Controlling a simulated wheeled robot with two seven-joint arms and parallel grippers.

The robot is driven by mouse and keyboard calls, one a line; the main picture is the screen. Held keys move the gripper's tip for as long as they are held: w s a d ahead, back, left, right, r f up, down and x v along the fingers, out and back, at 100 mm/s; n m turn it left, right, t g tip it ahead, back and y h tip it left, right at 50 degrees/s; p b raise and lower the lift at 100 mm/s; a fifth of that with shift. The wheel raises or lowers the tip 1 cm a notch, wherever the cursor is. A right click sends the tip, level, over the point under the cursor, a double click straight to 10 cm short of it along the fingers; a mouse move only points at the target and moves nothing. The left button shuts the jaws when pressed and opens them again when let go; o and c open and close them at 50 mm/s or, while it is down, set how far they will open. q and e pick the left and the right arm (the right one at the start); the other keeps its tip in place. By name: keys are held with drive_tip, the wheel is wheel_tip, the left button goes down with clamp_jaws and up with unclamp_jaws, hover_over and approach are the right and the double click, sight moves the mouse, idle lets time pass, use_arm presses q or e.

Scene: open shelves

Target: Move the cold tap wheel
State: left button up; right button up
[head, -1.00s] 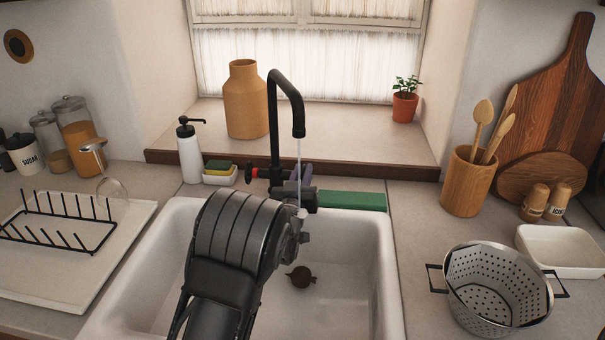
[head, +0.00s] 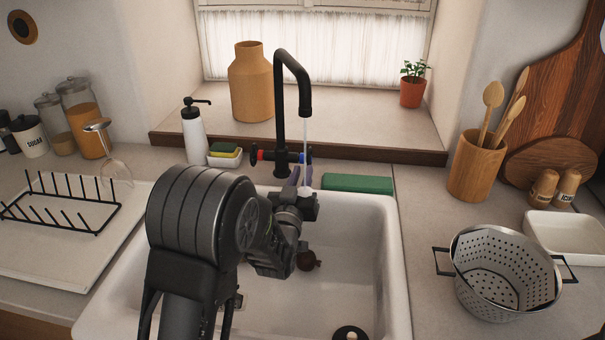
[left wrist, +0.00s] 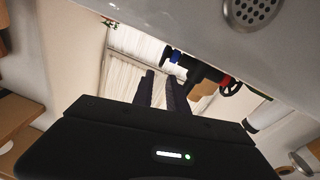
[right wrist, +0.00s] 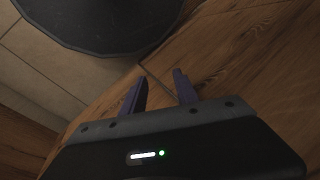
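The black tap (head: 281,115) stands behind the sink, with water running from its spout. Its cold tap wheel, marked blue (head: 305,158), is at the right side of the tap base and partly hidden behind the water and my fingers. The blue part also shows in the left wrist view (left wrist: 175,56). The red-marked hot wheel (head: 257,155) is on the left side. My left gripper (head: 301,176) is just in front of and below the blue wheel, its purple fingers slightly apart and empty. My right gripper (right wrist: 158,77) is open and empty, away from the sink.
A sponge dish (head: 225,157) and soap bottle (head: 194,135) stand left of the tap. A green block (head: 357,184) lies to its right. A colander (head: 505,275) stands on the right counter.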

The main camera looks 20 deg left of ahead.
sight(309, 153)
use_arm(q)
drive_tip(key=shift+o, duration=1)
drive_tip(key=shift+w+d+r+y+p, duration=0.1)
drive_tip(key=shift+w+r+y+p, duration=0.2)
drive_tip(key=shift+w+r+p, duration=0.1)
drive_tip(key=shift+w+d+r+m+g+y+p, duration=0.2)
drive_tip(key=shift+w+m+g+y+p, duration=0.1)
drive_tip(key=shift+m+g+y+p, duration=0.15)
drive_tip(key=shift+w+d+r+m+g+y+p, duration=0.15)
drive_tip(key=shift+w+d+m+g+y+p, duration=0.15)
drive_tip(key=shift+m+g+y+p, duration=0.2)
drive_tip(key=shift+a+f, duration=0.1)
drive_tip(key=shift+f, duration=0.1)
drive_tip(key=shift+w, duration=0.15)
drive_tip(key=p+x, duration=0.1)
drive_tip(key=x, duration=0.6)
drive_tip(key=shift+w+a, duration=0.2)
drive_tip(key=shift+w, duration=0.05)
